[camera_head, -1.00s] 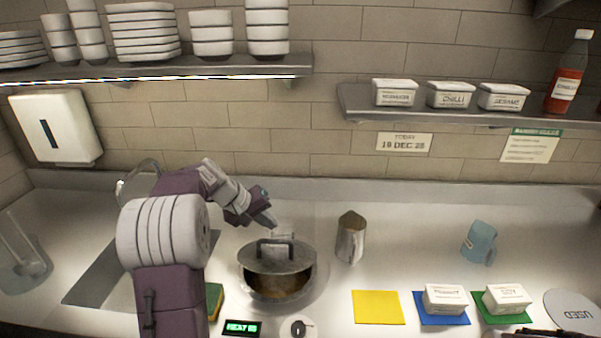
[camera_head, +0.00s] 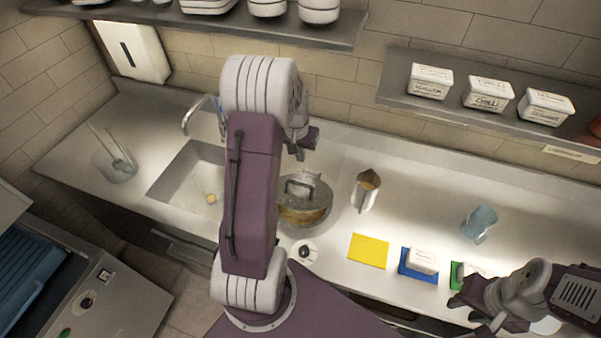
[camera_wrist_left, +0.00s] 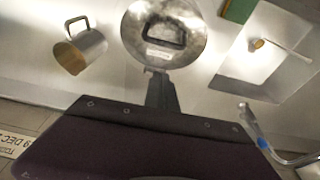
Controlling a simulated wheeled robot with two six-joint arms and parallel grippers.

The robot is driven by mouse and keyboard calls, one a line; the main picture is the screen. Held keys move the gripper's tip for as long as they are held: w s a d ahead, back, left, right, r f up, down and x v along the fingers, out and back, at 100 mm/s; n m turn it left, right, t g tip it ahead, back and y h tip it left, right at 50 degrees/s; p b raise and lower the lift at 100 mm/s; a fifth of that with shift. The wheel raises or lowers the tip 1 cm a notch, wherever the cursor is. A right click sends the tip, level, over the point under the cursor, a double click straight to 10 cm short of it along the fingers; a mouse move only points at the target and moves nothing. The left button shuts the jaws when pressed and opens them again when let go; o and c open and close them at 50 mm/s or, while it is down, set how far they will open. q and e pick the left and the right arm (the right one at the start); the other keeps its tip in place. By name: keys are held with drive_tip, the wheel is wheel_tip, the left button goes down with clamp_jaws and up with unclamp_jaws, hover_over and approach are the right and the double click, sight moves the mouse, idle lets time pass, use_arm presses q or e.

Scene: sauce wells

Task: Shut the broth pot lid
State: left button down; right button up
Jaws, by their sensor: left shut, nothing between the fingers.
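The broth pot (camera_head: 300,217) stands on the counter, with brown contents showing below the front edge of its lid. The grey metal lid (camera_head: 322,193) is tilted, raised in front, with a black loop handle (camera_head: 299,186). In the left wrist view the lid (camera_wrist_left: 136,38) is seen from its outer face, with a small white label near the rear edge. My left gripper (camera_head: 298,152) is shut and empty, behind the lid. Its fingertips (camera_wrist_left: 157,76) point at the rear edge; contact cannot be told. My right gripper (camera_head: 474,314) is at the lower right, its jaws unclear.
A metal jug (camera_head: 365,190) stands right of the pot, and a sink (camera_head: 180,180) lies to its left. A yellow mat (camera_head: 368,251), a blue mat (camera_head: 418,270) with a white tub, and a blue cup (camera_head: 479,224) lie further right. A shelf (camera_head: 400,95) overhangs the back.

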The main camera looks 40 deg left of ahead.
use_arm(q)
drive_tip(key=f+p, duration=0.1)
drive_tip(key=f, duration=0.5)
drive_tip(key=s+f+p, duration=0.1)
drive_tip(key=f, duration=0.2)
drive_tip(key=shift+d+p, duration=0.3)
drive_tip(key=shift+w, duration=0.1)
drive_tip(key=shift+w+f, duration=0.1)
drive_tip(key=shift+f, duration=0.05)
